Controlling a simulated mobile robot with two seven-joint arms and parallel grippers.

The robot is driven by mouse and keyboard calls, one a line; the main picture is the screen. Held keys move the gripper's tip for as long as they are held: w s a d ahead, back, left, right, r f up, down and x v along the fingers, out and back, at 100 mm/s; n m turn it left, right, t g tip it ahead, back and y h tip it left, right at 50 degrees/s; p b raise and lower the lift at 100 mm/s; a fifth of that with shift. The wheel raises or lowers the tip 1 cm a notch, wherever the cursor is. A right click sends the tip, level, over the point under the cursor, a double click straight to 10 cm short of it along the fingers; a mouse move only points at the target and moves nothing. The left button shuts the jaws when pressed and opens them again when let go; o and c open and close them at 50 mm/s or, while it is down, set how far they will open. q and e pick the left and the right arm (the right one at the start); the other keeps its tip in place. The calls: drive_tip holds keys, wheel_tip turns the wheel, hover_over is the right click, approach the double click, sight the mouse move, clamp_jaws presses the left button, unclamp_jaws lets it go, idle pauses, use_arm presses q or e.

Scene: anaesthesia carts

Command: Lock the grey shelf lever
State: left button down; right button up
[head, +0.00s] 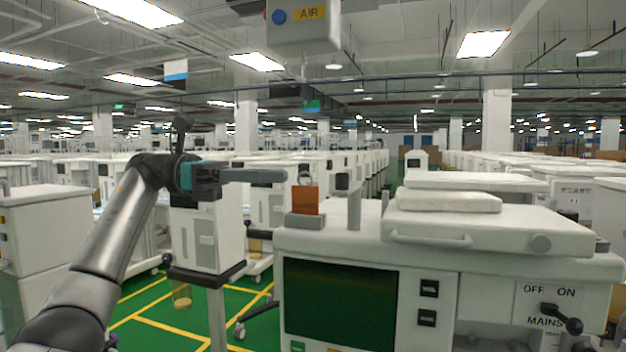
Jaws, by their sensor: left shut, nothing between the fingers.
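My left gripper (284,176) is shut and empty. Its fingers point right, in the air above the left end of the near cart (480,262). A short upright grey post (354,207) stands on the cart's top left, right of the fingertips and apart from them. A grey block (305,221) with an orange plate (306,200) lies below the fingertips. I cannot tell which of these grey parts is the shelf lever. My right gripper is out of view.
A black MAINS lever (562,319) sits by the OFF/ON label at lower right. A white handle bar (430,241) runs along the top's front. A white pad (448,202) lies on it. An AIR box (303,25) hangs overhead. Green floor (150,308) shows at left.

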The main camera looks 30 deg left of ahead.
use_arm(q)
drive_tip(key=x, duration=0.7)
drive_tip(key=shift+p, duration=0.4)
drive_tip(key=shift+d, duration=0.1)
